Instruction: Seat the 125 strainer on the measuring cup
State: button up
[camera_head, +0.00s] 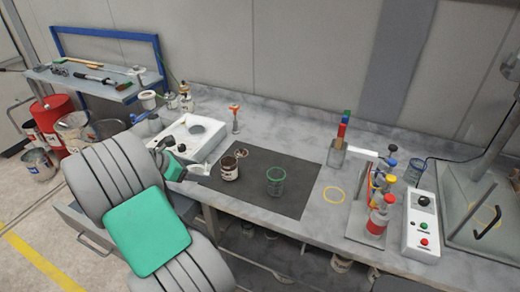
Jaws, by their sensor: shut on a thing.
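The measuring cup appears to be the clear cup (276,187) with a green rim, upright on the dark mat. I cannot tell whether that green ring is part of the cup or a separate strainer ring on it. My gripper (200,170) is at the mat's left edge, left of the cup and apart from it. It is small and partly hidden by my wrist. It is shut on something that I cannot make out. I cannot pick out a 125 marking anywhere.
The dark mat (290,204) also holds a brown-stained can (230,170), left of the cup. Further right are a rack of bottles (377,222) and a control box (422,220). A white device (192,138) stands behind my gripper.

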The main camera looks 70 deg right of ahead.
jog(key=s+d+r+h, duration=0.1)
jog(key=s+d, duration=0.3)
jog(key=s, duration=0.3)
jog(key=s+d+r+g+h+p, duration=0.1)
jog(key=s+d, duration=0.3)
jog(key=s, duration=0.4)
jog(key=s+d+r, duration=0.2)
jog(key=s+d, duration=0.1)
jog(key=s, duration=0.5)
jog(key=shift+d+r+h+p, duration=0.15)
jog(key=shift+d+h+p, duration=0.25)
jog(key=shift+r+p, duration=0.15)
jog(key=shift+p, duration=0.55)
notch_tip(320, 180, down, 5)
jog(key=shift+f+b, duration=0.1)
jog(key=shift+b, duration=1.1)
jog(key=shift+f+p, duration=0.35)
jog(key=shift+p, duration=0.2)
jog(key=shift+f, duration=0.35)
jog(key=shift+f, duration=0.35)
